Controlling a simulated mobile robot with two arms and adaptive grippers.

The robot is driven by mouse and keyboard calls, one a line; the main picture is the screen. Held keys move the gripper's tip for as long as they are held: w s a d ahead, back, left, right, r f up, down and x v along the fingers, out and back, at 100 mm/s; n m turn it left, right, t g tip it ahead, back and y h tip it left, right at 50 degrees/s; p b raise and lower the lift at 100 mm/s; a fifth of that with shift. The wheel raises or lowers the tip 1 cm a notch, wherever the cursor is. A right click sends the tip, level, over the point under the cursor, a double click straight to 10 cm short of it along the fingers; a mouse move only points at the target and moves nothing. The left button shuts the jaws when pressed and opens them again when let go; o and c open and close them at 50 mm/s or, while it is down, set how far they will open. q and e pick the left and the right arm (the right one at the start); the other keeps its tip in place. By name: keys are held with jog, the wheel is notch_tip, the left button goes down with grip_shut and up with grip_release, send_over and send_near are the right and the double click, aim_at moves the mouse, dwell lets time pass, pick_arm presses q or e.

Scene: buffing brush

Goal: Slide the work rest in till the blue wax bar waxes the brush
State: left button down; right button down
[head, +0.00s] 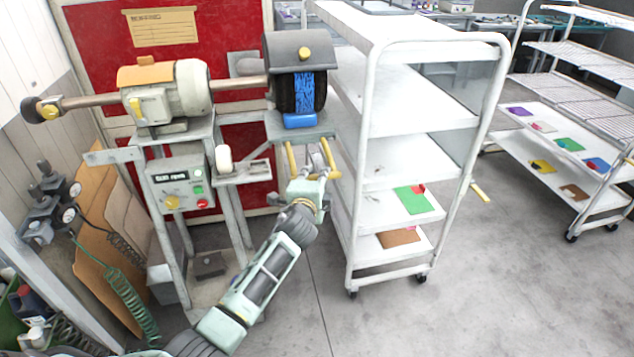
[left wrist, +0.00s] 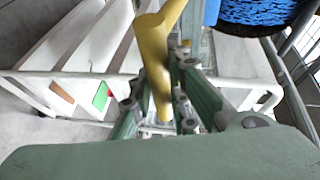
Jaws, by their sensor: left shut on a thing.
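The work rest (head: 290,133) is a grey plate below the buffing brush (head: 285,95) at the machine's right end. The blue wax bar (head: 300,121) sits on it, right against or just under the brush; I cannot tell if they touch. The brush face carries blue streaks, also visible in the left wrist view (left wrist: 265,12). Yellow handle bars (head: 291,160) hang below the rest. My left gripper (head: 311,174) is below the rest, shut on a yellow handle (left wrist: 155,60), which stands between its fingers in the left wrist view. My right gripper is not in view.
A white shelf cart (head: 410,110) stands close to the right of the rest and my left arm. The grinder's control box (head: 180,180), reading 1500 rpm or similar, is at left. A small side rest (head: 243,174) stands left of my gripper. Floor at front right is clear.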

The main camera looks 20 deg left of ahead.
pick_arm(q)
jog(key=shift+a, duration=0.1)
jog(key=c, duration=1.7)
grip_release()
jog(key=shift+o, duration=0.2)
jog(key=shift+s, duration=0.1)
jog(key=v, duration=1.1)
jog(key=shift+s, duration=0.35)
jog(key=shift+r, duration=0.15)
